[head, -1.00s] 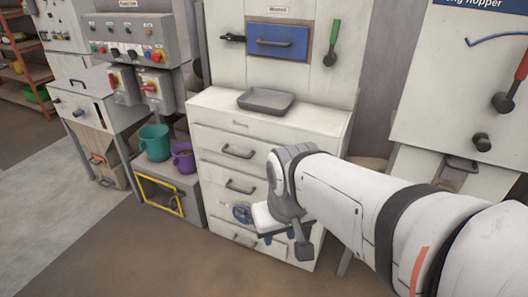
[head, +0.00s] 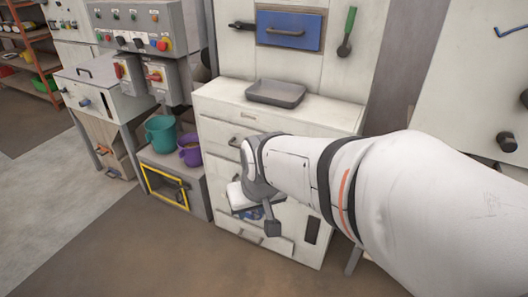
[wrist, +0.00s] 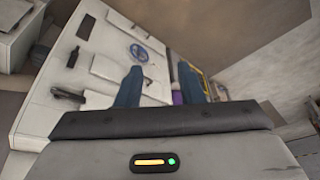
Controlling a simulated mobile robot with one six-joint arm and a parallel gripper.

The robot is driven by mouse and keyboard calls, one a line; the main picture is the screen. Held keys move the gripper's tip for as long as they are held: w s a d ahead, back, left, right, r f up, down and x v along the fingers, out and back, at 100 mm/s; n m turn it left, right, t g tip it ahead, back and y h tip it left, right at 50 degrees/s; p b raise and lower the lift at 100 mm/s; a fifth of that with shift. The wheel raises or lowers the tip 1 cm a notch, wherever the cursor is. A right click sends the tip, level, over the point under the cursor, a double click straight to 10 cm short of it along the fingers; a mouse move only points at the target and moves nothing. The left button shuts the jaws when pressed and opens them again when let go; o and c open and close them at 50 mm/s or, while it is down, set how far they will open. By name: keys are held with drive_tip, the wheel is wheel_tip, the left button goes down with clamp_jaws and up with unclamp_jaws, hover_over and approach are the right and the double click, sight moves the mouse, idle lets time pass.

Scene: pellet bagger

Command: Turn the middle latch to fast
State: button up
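I cannot pick out a part that is clearly the middle latch. The white drawer cabinet (head: 225,150) stands ahead, with bar handles on its front and a dark plate (head: 312,231) low on its right side. In the wrist view, a blue round wheel (wrist: 139,53) sits on the cabinet front, along with a dark handle (wrist: 68,97). My gripper (wrist: 160,80) shows two blue fingers spread apart with nothing between them. It points at the cabinet front, apart from it as far as I can tell. In the head view my wrist hides part of the lower drawers.
A grey tray (head: 275,93) lies on the cabinet top. A teal bucket (head: 160,134) and a purple bucket (head: 190,150) stand left of the cabinet, above a yellow-framed opening (head: 166,186). A control box (head: 140,22) hangs behind. The floor at front left is clear.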

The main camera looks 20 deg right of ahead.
drive_tip(key=w+d+f+m+t+h+b, duration=0.1)
drive_tip(key=w+d+f+m+t+b, duration=0.1)
drive_tip(key=w+d+f+b, duration=0.35)
drive_tip(key=w+d+f+m+t+h+b, duration=0.1)
drive_tip(key=w+d+f+t+b, duration=0.1)
drive_tip(key=w+f, duration=0.55)
drive_tip(key=w+d+f+m+t+h+b, duration=0.1)
drive_tip(key=w+d+f+m+t+b, duration=0.15)
drive_tip(key=w+f, duration=0.4)
drive_tip(key=s+d+f+m+t+h+b, duration=0.15)
drive_tip(key=d+f+m+h+b, duration=0.25)
drive_tip(key=d+f+h+b, duration=1.15)
drive_tip(key=w+d+f+y+p, duration=0.2)
drive_tip(key=w+d+y, duration=0.2)
drive_tip(key=d, duration=0.5)
drive_tip(key=shift+w+d+f+y, duration=0.2)
drive_tip(key=shift+w+f+y, duration=0.15)
drive_tip(key=shift+f, duration=0.05)
clamp_jaws()
